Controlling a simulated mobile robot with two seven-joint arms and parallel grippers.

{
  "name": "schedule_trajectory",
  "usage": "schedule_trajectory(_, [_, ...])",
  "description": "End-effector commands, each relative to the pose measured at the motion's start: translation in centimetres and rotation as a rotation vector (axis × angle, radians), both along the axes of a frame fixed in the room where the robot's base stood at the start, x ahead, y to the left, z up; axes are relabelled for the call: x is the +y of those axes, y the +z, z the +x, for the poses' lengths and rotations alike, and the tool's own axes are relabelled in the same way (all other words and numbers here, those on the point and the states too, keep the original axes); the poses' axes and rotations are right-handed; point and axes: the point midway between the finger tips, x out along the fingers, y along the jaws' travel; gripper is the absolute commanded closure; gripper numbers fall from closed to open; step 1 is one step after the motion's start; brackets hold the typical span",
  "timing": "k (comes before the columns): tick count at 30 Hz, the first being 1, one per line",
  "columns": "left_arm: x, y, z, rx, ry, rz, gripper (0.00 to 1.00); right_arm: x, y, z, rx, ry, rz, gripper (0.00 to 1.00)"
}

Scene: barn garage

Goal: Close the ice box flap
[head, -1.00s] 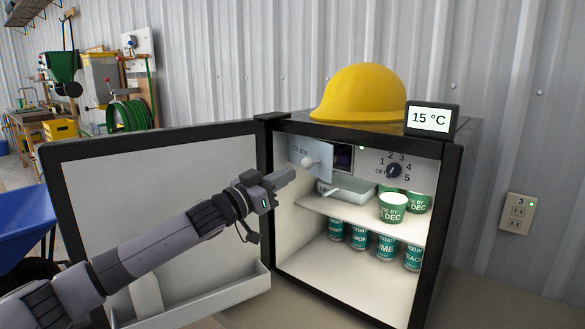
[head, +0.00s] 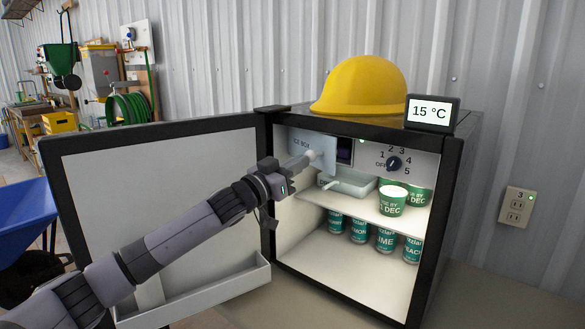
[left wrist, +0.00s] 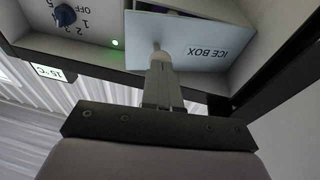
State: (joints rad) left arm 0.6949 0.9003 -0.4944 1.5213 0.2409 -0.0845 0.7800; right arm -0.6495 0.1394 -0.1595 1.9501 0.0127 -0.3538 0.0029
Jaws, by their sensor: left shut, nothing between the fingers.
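The ice box flap (head: 327,142) is a pale panel with a round knob, at the upper left inside the open fridge. It stands partly open, with a dark opening (head: 345,150) at its right edge. In the left wrist view the flap (left wrist: 205,42) shows its upside-down "ICE BOX" label and a dark gap behind it. My left gripper (head: 305,162) is shut and empty, its fingertips at the knob. In the left wrist view the fingertips (left wrist: 160,66) overlap the knob's lower part; I cannot tell if they touch. My right gripper is out of view.
The fridge door (head: 160,190) stands wide open at left, behind my left arm. Green cups (head: 392,200) and several cans (head: 385,240) stand inside. A yellow helmet (head: 360,88) sits on top.

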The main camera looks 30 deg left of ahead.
Motion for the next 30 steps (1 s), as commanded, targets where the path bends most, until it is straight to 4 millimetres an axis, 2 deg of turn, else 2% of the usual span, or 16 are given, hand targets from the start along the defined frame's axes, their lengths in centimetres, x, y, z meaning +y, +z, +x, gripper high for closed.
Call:
schedule_trajectory(3, [-1.0,-0.3,0.6,-0.004,0.046,-0.007,1.0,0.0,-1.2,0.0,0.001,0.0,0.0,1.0])
schedule_trajectory(15, [-2.7,-0.2,2.6,-0.001,0.196,-0.008,1.0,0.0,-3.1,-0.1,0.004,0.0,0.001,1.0])
schedule_trajectory(24, [-3.8,0.0,4.6,0.005,0.221,-0.006,1.0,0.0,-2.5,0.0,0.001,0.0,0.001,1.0])
schedule_trajectory(30, [-4.0,0.0,4.7,0.003,0.221,-0.003,1.0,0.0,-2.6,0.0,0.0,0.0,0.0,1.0])
